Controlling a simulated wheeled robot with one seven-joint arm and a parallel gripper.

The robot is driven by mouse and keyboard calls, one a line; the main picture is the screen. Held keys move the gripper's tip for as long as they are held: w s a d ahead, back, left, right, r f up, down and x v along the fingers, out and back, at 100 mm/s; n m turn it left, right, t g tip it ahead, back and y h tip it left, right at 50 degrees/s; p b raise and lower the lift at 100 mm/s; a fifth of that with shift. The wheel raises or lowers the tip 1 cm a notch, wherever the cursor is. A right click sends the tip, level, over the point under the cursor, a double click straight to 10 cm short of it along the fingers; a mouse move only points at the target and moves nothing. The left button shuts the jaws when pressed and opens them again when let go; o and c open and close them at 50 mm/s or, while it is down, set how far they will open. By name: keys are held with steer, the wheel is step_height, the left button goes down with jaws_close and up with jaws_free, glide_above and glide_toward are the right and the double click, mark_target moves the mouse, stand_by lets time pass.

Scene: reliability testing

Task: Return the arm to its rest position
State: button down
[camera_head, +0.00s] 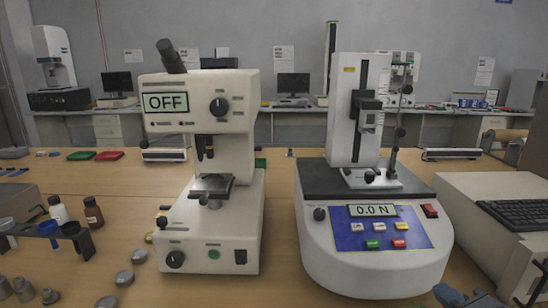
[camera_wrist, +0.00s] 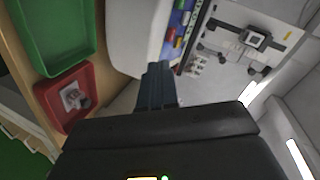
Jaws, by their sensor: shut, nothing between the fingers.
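My gripper (camera_wrist: 155,82) shows in the wrist view with its two dark blue fingers together and nothing between them. In the head view its blue fingertips (camera_head: 442,292) show at the lower right edge, in front of the white force tester (camera_head: 375,265). Most of my arm is out of view. The tester's display reads 0.0 N, and its blue button panel (camera_wrist: 178,28) shows close to the fingers in the wrist view. I cannot tell the exact gap.
A hardness tester (camera_head: 215,230) reading OFF stands left of the force tester. A computer with a keyboard (camera_head: 518,214) stands at the right, close to my gripper. Bottles (camera_head: 93,212) and small metal parts are at the left. A green tray (camera_wrist: 90,45) and a red tray (camera_wrist: 50,92) show in the wrist view.

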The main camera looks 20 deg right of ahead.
steer(key=s+a+f+n+y, duration=0.1)
steer(key=s+a+f+n, duration=0.25)
steer(key=s+a, duration=0.2)
steer(key=s+a+f+n, duration=0.2)
steer(key=s+a+n, duration=0.2)
steer(key=s, duration=0.3)
steer(key=s+a+r+n+y, duration=0.1)
steer(key=s+a+n, duration=0.3)
steer(key=s, duration=0.4)
steer(key=s+a+r+n+t+y, duration=0.1)
steer(key=s+a+r+n+y, duration=0.1)
steer(key=s+a+n, duration=0.2)
steer(key=s, duration=0.3)
steer(key=shift+s+r+n, duration=0.3)
steer(key=shift+s+n, duration=0.05)
